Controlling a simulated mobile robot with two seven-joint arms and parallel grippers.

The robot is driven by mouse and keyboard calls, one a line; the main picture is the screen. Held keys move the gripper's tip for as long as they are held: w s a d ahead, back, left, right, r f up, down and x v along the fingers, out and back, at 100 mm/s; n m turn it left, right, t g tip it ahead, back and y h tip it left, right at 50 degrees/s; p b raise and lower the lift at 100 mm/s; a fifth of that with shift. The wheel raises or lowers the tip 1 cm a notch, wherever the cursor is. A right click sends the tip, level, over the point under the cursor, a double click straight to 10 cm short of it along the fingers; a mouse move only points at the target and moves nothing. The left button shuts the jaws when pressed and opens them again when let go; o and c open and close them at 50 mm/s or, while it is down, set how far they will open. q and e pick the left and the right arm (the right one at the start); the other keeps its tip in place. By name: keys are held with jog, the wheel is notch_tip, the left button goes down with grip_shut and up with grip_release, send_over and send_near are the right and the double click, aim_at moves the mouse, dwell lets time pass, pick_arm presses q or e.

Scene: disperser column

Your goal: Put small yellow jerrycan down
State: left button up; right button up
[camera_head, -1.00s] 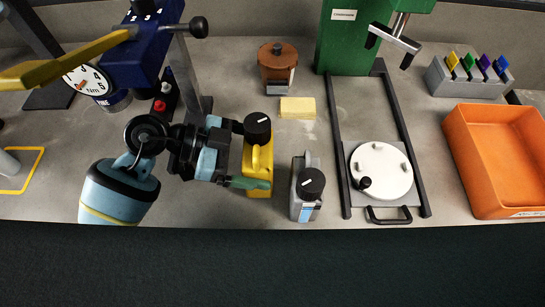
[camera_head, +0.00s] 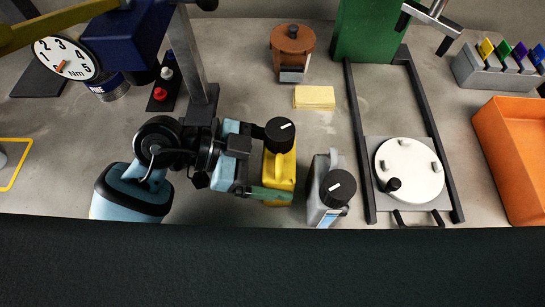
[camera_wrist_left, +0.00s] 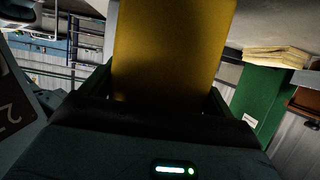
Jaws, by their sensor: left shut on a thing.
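The small yellow jerrycan (camera_head: 281,172) with a black cap stands upright at the front of the bench in the head view. My left gripper (camera_head: 262,170) is shut on it from its left side. In the left wrist view the yellow jerrycan (camera_wrist_left: 172,50) fills the space between the fingers. I cannot tell whether its base touches the bench. My right gripper is not in view.
A grey jerrycan (camera_head: 327,190) stands close to the right. A plate with a white disc (camera_head: 409,168) lies further right, then an orange bin (camera_head: 510,150). A yellow sponge (camera_head: 315,97) and a brown pot (camera_head: 291,50) are behind. The bench's front edge (camera_head: 250,224) is close.

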pick_arm(q)
jog(key=o, duration=1.5)
